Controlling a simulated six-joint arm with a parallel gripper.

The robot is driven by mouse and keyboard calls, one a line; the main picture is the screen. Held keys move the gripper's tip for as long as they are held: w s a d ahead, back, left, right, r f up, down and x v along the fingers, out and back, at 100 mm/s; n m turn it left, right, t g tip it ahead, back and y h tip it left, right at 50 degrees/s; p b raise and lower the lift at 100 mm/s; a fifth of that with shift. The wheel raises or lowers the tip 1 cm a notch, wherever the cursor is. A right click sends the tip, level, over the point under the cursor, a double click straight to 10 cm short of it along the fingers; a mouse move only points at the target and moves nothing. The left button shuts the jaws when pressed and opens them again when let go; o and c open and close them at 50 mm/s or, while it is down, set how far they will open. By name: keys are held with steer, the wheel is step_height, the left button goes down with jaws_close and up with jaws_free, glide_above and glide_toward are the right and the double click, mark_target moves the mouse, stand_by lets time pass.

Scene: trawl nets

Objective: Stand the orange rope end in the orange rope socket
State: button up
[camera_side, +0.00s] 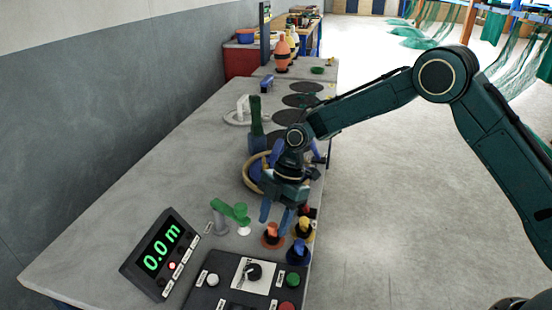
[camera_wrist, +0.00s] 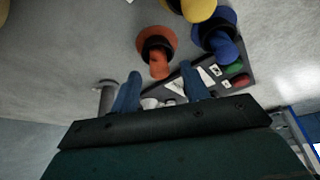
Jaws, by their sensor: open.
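The orange rope end (camera_side: 271,229) stands in the orange rope socket (camera_side: 273,243), near the front of the bench in the side view. In the wrist view the rope end (camera_wrist: 159,67) sticks out of the dark opening of the orange socket (camera_wrist: 153,34), looking slightly bent. My gripper (camera_side: 275,217) is open and empty just above the rope end. In the wrist view its two blue fingers (camera_wrist: 161,86) are apart, with the rope end beyond the gap between them. I cannot tell how deep the rope end sits.
A blue socket and rope end (camera_side: 298,251) and a yellow one (camera_side: 305,227) stand close by on the right. A grey post with a green arm (camera_side: 238,212) is on the left. A control panel (camera_side: 238,283) and a display reading 0.0 m (camera_side: 160,253) are in front.

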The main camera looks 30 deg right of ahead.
steer(key=v, duration=1.2)
steer(key=shift+d, duration=0.1)
